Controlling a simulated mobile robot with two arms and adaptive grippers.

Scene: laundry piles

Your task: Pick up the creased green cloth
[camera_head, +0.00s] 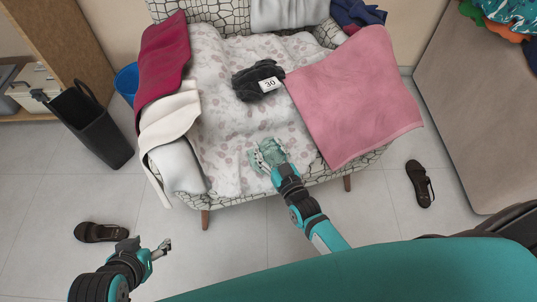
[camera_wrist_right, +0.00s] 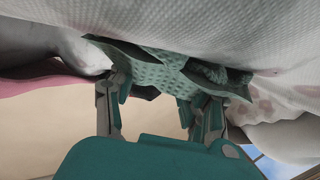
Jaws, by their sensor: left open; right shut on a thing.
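The creased green cloth (camera_head: 268,152) is a small pale green patterned piece at the front of the chair seat in the head view. My right gripper (camera_head: 276,166) is at it and shut on it. In the right wrist view the green cloth (camera_wrist_right: 165,72) is bunched between the fingers of the right gripper (camera_wrist_right: 158,108), against the white seat cover. I cannot tell whether it is clear of the cover. My left gripper (camera_head: 163,248) is open and empty above the floor at lower left, far from the cloth.
The chair has a spotted white cover (camera_head: 225,130), a pink towel (camera_head: 355,95) at right, and red (camera_head: 163,60) and cream cloths (camera_head: 170,120) at left. A black bundle tagged 30 (camera_head: 258,80) lies mid-seat. A black bin (camera_head: 92,125) and sandals (camera_head: 420,184) stand on the floor.

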